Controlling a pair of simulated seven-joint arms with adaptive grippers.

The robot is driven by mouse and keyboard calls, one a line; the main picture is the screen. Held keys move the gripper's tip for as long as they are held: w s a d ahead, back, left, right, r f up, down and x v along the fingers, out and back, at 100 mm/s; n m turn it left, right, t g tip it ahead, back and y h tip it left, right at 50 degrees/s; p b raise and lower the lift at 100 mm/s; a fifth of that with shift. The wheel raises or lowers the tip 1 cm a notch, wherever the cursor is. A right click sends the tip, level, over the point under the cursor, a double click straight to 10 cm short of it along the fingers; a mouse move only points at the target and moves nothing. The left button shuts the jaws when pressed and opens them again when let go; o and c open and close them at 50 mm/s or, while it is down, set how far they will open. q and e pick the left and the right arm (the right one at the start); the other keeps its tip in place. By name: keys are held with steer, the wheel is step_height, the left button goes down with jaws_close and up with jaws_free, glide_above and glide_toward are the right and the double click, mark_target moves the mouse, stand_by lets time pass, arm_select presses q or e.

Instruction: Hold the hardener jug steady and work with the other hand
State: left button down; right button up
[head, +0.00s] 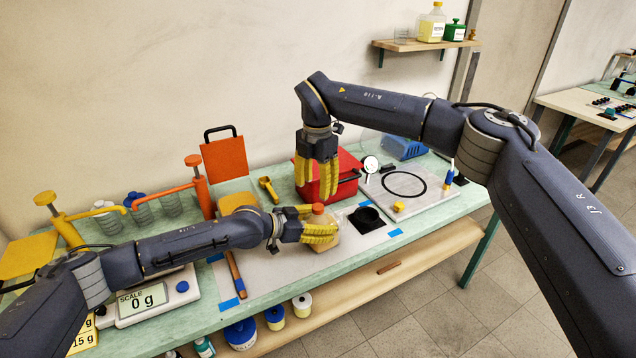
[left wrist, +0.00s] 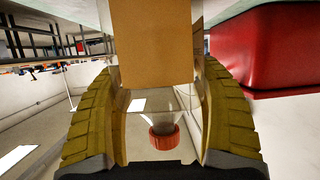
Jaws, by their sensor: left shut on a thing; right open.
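The hardener jug (head: 322,243) is a pale see-through container with an orange-red cap (head: 318,209). It stands on the grey mat of the bench, largely covered by my left gripper (head: 318,230), whose yellow fingers are shut around it from the left. In the left wrist view the jug's tan label (left wrist: 155,45) and red cap (left wrist: 164,138) show between both fingers. My right gripper (head: 318,192) is open and empty, fingers pointing down. In the picture its fingertips end just above the cap; I cannot tell the exact depth gap.
A red box (head: 345,182) stands behind the jug. A scale (head: 150,300) lies left under my left arm. Orange and yellow pumps (head: 195,180) stand at the back left.

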mark_target(318, 206)
steer(key=m, duration=0.5)
steer(key=shift+r, duration=0.1)
steer(key=m, duration=0.4)
steer(key=shift+d+r+m, duration=0.1)
steer(key=shift+m, duration=0.2)
steer(key=m, duration=0.4)
steer(key=shift+w+d+r, duration=0.1)
steer(key=m, duration=0.3)
steer(key=shift+d+m, duration=0.1)
steer(key=shift+m, duration=0.2)
steer(key=shift+f, duration=4.05)
jaws_close()
